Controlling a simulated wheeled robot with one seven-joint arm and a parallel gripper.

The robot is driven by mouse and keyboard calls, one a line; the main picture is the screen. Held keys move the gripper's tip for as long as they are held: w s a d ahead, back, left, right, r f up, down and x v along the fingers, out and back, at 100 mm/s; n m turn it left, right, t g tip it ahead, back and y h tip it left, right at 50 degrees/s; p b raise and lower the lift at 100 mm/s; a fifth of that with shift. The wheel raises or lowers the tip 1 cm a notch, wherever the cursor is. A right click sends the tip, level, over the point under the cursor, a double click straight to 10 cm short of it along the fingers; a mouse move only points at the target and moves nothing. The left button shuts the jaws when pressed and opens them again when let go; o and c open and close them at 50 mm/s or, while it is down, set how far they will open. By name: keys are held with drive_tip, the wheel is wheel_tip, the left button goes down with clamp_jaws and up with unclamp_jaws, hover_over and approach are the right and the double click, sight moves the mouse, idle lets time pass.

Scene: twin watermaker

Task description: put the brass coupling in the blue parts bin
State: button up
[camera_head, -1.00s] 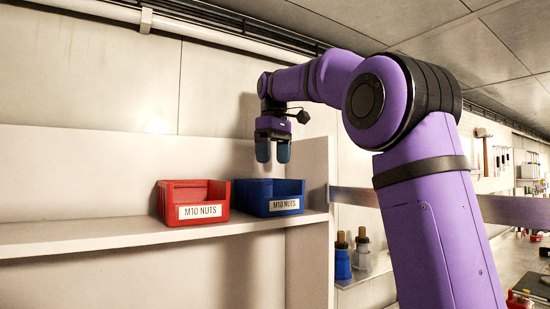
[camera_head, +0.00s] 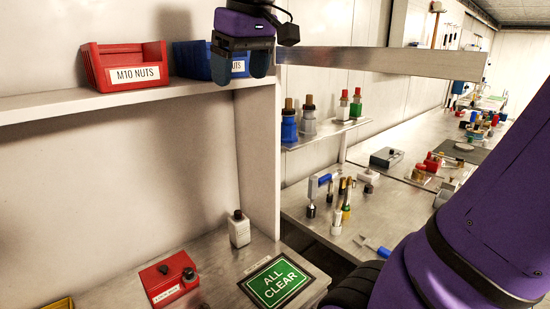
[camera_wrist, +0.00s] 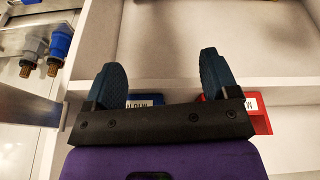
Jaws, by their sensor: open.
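The blue parts bin (camera_head: 190,60) stands on the wall shelf in the head view, its label partly covered by my gripper. My gripper (camera_head: 241,76) is open, fingers pointing down, and overlaps the bin's right side in the picture. I cannot tell the exact depth between them. In the wrist view my gripper (camera_wrist: 162,62) shows two spread dark fingers with nothing between them, and a strip of the blue bin (camera_wrist: 158,99) shows behind. I cannot single out the brass coupling; several small brass-coloured fittings (camera_head: 346,198) stand on the right-hand bench.
A red bin (camera_head: 128,72) labelled M10 NUTS stands left of the blue one. A metal rail (camera_head: 400,62) crosses right of my gripper. Below are a red box (camera_head: 168,279), a white bottle (camera_head: 239,229) and a green ALL CLEAR sign (camera_head: 277,283).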

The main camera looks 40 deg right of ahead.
drive_tip(key=s+a+f+m+t, duration=0.1)
drive_tip(key=s+a+f+t, duration=0.1)
drive_tip(key=s+f, duration=0.9)
wheel_tip(320, 180, down, 3)
drive_tip(key=shift+r+m, duration=0.15)
drive_tip(key=shift+m, duration=0.15)
